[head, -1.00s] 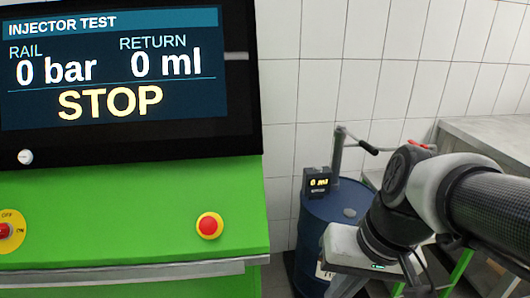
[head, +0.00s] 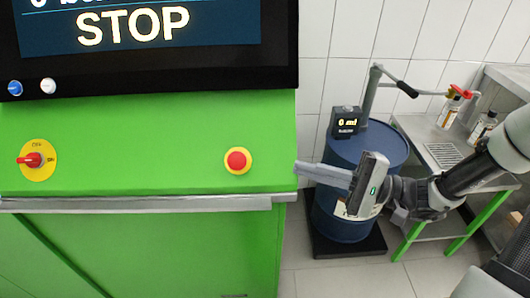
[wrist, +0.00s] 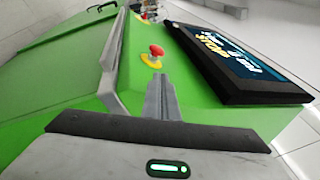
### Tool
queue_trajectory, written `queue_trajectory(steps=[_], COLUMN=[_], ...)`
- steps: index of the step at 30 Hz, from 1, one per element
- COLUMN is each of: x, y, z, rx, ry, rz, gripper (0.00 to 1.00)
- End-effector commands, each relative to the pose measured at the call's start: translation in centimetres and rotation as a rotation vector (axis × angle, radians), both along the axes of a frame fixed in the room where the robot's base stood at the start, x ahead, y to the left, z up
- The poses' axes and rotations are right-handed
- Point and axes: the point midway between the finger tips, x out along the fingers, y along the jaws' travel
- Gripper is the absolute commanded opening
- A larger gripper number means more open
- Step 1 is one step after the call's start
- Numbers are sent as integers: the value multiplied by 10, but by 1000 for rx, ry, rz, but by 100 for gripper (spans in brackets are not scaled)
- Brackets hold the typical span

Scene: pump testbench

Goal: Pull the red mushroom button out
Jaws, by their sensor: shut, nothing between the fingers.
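The red mushroom button (head: 237,160) sits on a yellow round plate on the sloped green front of the test bench. It also shows in the wrist view (wrist: 156,50), just beyond my fingertips, with its red head standing off the yellow plate. My gripper (head: 299,168) is to the right of the button in the head view, by the bench's right edge, with its fingers pointing left at it. The fingers are shut and empty, and in the wrist view (wrist: 159,80) they lie together below the button. There is a gap between fingertips and button.
A red rotary switch (head: 33,160) on a yellow plate is at the left of the panel. The screen (head: 150,30) reads STOP above. A metal rail (head: 140,203) runs along the bench's front edge. A blue drum (head: 345,210) with a pump stands behind my gripper.

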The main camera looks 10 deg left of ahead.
Motion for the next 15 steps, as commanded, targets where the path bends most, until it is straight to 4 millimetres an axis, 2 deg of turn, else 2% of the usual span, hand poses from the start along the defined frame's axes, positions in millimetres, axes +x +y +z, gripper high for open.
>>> queue_trajectory(steps=[9,15], x=[0,0], y=[3,28], z=[0,1], rx=[-3,-3], ry=[1,1], rz=[3,8], gripper=[0,0])
